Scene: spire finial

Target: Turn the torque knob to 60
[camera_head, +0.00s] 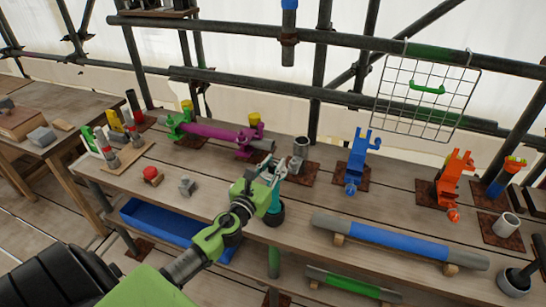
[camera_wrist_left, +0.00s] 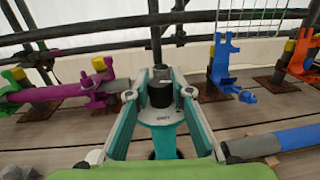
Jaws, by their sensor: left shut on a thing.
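A teal tool (camera_head: 274,197) with a black round base (camera_head: 275,214) stands upright on the workbench near its middle. In the left wrist view its black knob (camera_wrist_left: 160,95) sits above a pale teal disc (camera_wrist_left: 162,117) with a small label; I cannot read a setting. My left gripper (camera_head: 270,170) reaches over it from the front left. In the wrist view its two fingers (camera_wrist_left: 160,92) stand on either side of the black knob, shut on it. The fingers partly hide the tool in the head view. My right gripper is not in view.
A grey pipe socket (camera_head: 301,150) stands just behind the tool. A blue clamp (camera_head: 357,160) and an orange clamp (camera_head: 454,180) stand to the right. A blue-and-grey tube (camera_head: 400,240) lies in front. A magenta tube (camera_head: 210,132) is at back left. A blue tray (camera_head: 165,225) is below left.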

